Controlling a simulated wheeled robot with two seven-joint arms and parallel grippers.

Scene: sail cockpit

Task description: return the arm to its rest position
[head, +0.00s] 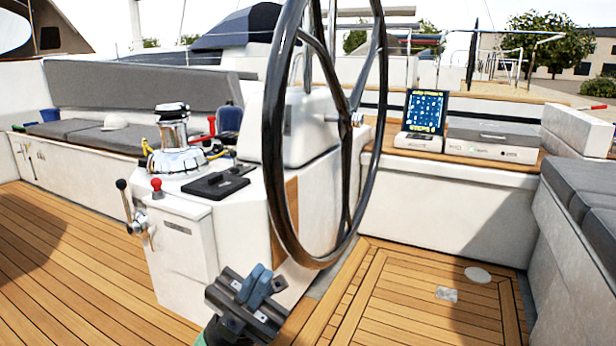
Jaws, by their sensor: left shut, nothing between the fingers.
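My left gripper (257,287) shows at the bottom centre of the head view, with its blue fingertips together and nothing between them. It is in front of the white steering pedestal (180,250), below and left of the lower rim of the black steering wheel (277,190). Whether it touches the pedestal I cannot tell. Most of the arm behind it is out of the picture. My right gripper is not in view.
Grey cushioned benches (590,190) flank the cockpit. A tablet-like screen (426,111) stands at the back.

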